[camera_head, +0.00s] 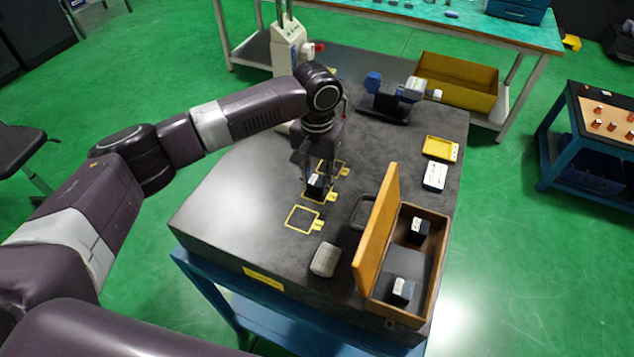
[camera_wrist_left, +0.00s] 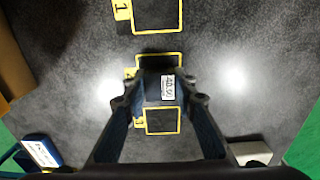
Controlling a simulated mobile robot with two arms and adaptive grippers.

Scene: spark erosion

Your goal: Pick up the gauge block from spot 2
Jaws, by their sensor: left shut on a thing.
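The gauge block (camera_head: 317,184) is a small dark block with a white label on top. It shows in the wrist view (camera_wrist_left: 153,86) between the fingertips. My left gripper (camera_head: 319,180) points down over the middle yellow outline and is shut on the block; it also shows in the wrist view (camera_wrist_left: 160,97). Spot 2 (camera_wrist_left: 158,60) is the middle outline, partly covered by the block. I cannot tell whether the block still touches the plate. Spot 1 (camera_head: 303,219) is empty, and so is the outline behind (camera_head: 335,168). My right gripper is not in view.
The dark plate (camera_head: 230,200) is clear at the left. An open wooden case (camera_head: 440,262) holding two dark blocks stands at the front right, its lid (camera_head: 378,230) upright. A grey rounded object (camera_head: 325,260) lies before it. A yellow tray (camera_head: 440,148) and a blue-white item (camera_head: 435,177) lie behind.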

